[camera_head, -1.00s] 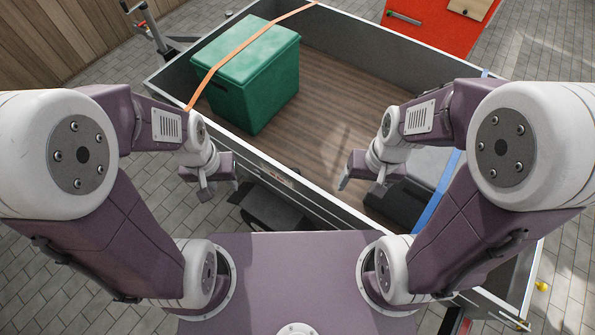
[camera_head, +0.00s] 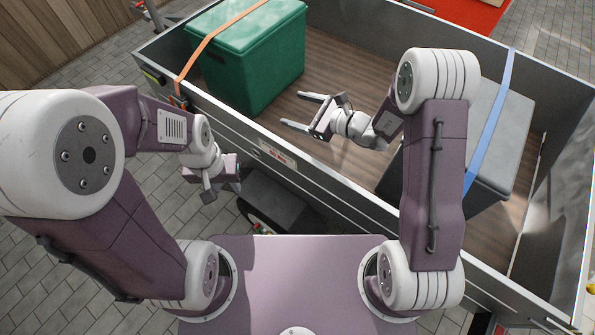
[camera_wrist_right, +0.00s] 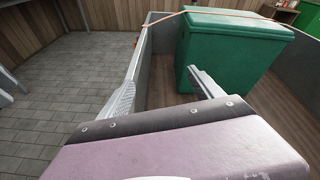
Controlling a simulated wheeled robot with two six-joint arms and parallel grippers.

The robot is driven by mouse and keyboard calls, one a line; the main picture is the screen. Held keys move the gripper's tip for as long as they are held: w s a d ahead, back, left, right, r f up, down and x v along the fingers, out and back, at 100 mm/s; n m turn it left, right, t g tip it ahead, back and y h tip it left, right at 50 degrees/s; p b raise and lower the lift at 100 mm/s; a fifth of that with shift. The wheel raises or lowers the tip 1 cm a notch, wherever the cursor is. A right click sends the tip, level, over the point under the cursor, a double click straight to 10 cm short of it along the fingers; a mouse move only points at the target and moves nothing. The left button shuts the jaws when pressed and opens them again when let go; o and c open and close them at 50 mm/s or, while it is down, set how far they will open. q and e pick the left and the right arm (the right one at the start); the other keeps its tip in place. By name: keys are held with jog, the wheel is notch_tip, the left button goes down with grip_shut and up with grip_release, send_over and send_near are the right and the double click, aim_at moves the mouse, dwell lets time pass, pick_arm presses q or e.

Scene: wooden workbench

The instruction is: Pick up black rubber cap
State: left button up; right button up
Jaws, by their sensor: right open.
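I cannot make out a black rubber cap in either view. My right gripper (camera_head: 296,111) is open and empty, reaching over the trailer bed in the head view, just right of the green box. In the right wrist view its two fingers (camera_wrist_right: 162,76) stand wide apart with nothing between them, and the green box (camera_wrist_right: 232,50) is ahead. My left gripper (camera_head: 224,190) hangs outside the trailer's near wall, its fingers apart and nothing visible between them.
The trailer (camera_head: 330,182) has raised metal walls and a wooden floor, partly clear. The green box (camera_head: 250,60) stands at its left under an orange strap (camera_head: 212,42). A grey box (camera_head: 497,125) with a blue strap (camera_head: 492,105) stands at the right, partly behind my right arm.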

jog(key=d+f+m+h+b, duration=0.1)
jog(key=f+b, duration=0.2)
jog(key=f, duration=0.6)
jog(key=d+f+m+h+b, duration=0.1)
jog(key=d+f+m+b, duration=0.1)
jog(key=f, duration=0.8)
jog(key=d+f+m+t+b, duration=0.1)
jog(key=f+b, duration=0.3)
jog(key=f, duration=0.5)
jog(key=shift+w+d+f+m+h, duration=0.1)
jog(key=shift+d+f+m+h, duration=0.25)
jog(key=shift+m, duration=0.35)
jog(key=shift+r, duration=0.15)
jog(key=shift+b+x, duration=0.55)
jog(key=shift+x, duration=0.6)
jog(key=b+x, duration=0.1)
jog(key=x, duration=0.1)
jog(key=b+x, duration=0.1)
jog(key=x, duration=0.2)
jog(key=shift+s+a+b, duration=0.1)
jog(key=shift+s+b, duration=0.2)
jog(key=shift+w+a, duration=0.1)
jog(key=shift+w, duration=0.05)
pick_arm(q)
notch_tip(320, 180, down, 16)
jog(key=shift+f, duration=0.15)
pick_arm(e)
jog(key=c, duration=1.4)
